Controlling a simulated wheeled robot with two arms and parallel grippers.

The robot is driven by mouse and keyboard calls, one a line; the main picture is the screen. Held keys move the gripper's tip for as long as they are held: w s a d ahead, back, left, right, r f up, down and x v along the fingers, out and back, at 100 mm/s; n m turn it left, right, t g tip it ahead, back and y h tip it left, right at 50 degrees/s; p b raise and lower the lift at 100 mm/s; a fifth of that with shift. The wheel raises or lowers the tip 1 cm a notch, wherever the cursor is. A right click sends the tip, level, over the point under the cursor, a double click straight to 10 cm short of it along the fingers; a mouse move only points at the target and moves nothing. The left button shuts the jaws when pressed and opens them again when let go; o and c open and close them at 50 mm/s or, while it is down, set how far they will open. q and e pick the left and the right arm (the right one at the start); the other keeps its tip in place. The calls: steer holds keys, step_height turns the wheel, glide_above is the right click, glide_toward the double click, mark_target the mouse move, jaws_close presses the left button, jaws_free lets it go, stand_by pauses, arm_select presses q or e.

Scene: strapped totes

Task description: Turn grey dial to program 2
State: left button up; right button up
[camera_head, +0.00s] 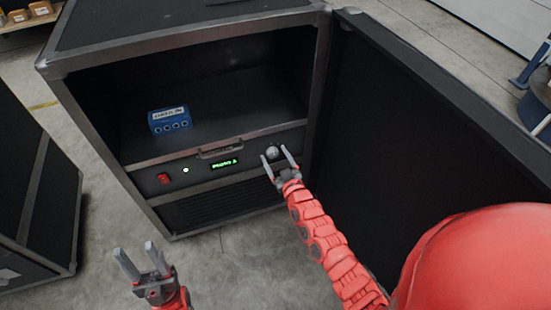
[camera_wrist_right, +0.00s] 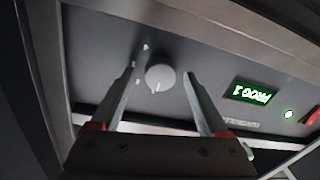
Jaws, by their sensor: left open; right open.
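The grey dial (camera_head: 272,152) is at the right end of the front panel of a black case. It also shows in the right wrist view (camera_wrist_right: 160,77), with a white pointer line and a few pale marks beside it. My right gripper (camera_head: 279,158) is open, its two fingers on either side of the dial; I cannot tell whether they touch it. The green display (camera_head: 227,163) reads what looks like PROG 1 and appears upside down in the right wrist view (camera_wrist_right: 252,94). My left gripper (camera_head: 140,262) is open and empty at the lower left, above the floor.
A red switch (camera_head: 164,178) and a lit green button (camera_head: 186,170) sit left of the display. A handle (camera_head: 220,151) is above it. A blue box (camera_head: 170,120) stands on the shelf. The open door (camera_head: 400,140) bounds the right side.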

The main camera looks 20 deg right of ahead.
jaws_close()
stand_by(0.4)
steer(key=shift+f, duration=0.1)
